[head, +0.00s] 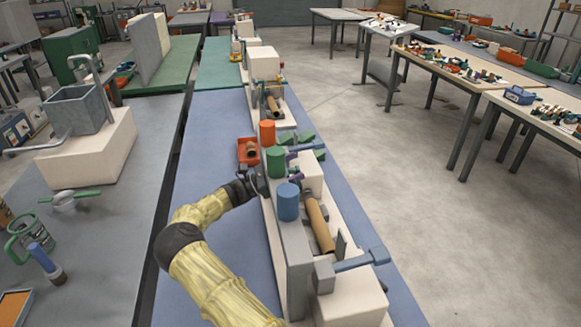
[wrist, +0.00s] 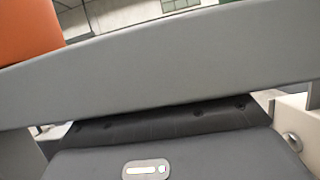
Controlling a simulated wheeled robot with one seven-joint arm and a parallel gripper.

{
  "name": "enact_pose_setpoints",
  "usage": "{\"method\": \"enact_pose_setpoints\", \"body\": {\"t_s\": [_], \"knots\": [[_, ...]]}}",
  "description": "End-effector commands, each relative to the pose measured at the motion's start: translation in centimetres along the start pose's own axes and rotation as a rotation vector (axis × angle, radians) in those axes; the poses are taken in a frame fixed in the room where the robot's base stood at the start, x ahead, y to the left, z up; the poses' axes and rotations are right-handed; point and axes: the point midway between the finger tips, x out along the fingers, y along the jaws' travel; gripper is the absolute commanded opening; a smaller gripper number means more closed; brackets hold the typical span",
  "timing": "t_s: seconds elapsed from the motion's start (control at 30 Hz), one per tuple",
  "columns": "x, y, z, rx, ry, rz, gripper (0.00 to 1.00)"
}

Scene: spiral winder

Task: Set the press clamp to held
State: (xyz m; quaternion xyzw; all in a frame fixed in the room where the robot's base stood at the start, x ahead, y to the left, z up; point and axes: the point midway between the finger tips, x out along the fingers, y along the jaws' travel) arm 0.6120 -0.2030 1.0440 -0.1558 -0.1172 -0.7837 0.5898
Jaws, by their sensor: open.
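The spiral winder is a long cream and grey machine on the blue bench top, with brown tubes (head: 317,222) lying along it. Orange (head: 267,133), green (head: 276,162) and blue (head: 288,202) cylinders stand in a row along its left side. I cannot tell which part is the press clamp. My gripper (head: 259,184) is open at the machine's left side, near the green cylinder; its fingertips are mostly hidden. A grey bar (wrist: 170,60) fills much of the wrist view.
A red tray (head: 241,157) holding a brown piece sits left of the machine. A grey bench on the left carries a metal box (head: 77,108) on a cream block. Tables (head: 470,72) with small parts stand at right, past open floor.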

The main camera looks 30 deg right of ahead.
Motion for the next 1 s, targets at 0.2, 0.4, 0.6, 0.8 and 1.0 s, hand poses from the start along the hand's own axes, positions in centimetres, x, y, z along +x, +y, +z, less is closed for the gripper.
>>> {"method": "enact_pose_setpoints", "body": {"t_s": [0.2, 0.4, 0.6, 0.8, 1.0], "knots": [[0.0, 0.0, 0.0, 0.000, 0.000, 0.000, 0.83], [0.0, 0.0, 0.0, 0.000, 0.000, 0.001, 0.44], [0.1, 0.0, -0.1, 0.000, 0.000, 0.001, 0.23], [2.7, 0.0, -1.2, -0.003, -0.001, -0.002, 0.23], [3.5, 0.0, -2.0, -0.003, 0.001, 0.000, 0.23]]}}
